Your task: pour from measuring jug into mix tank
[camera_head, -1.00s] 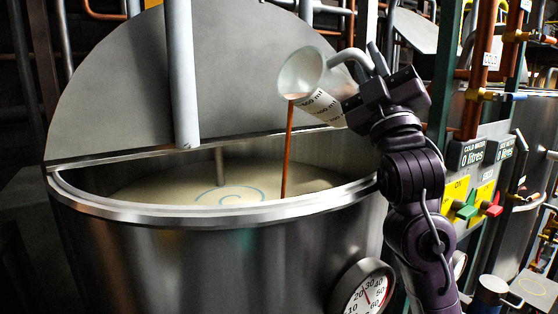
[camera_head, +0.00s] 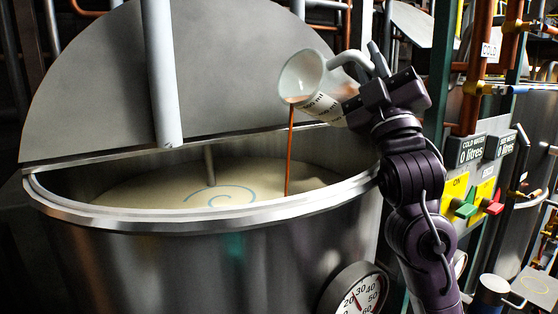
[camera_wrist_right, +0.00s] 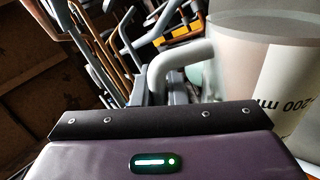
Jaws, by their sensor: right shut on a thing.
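The white measuring jug (camera_head: 303,78) is tilted with its mouth to the left, above the right part of the mix tank (camera_head: 215,228). A thin reddish-brown stream (camera_head: 289,150) falls from its lip into the pale liquid (camera_head: 130,190) in the tank. A bluish swirl shows on that liquid. My right gripper (camera_head: 368,80) is shut on the jug's handle, just right of the jug. In the right wrist view the jug (camera_wrist_right: 232,60) and its curved handle (camera_wrist_right: 172,62) show, with volume marks on the wall. My left gripper is not in view.
A large grey lid (camera_head: 90,90) stands up behind the tank opening, with a pale vertical pipe (camera_head: 160,70) before it. A dial gauge (camera_head: 358,297) is on the tank's front.

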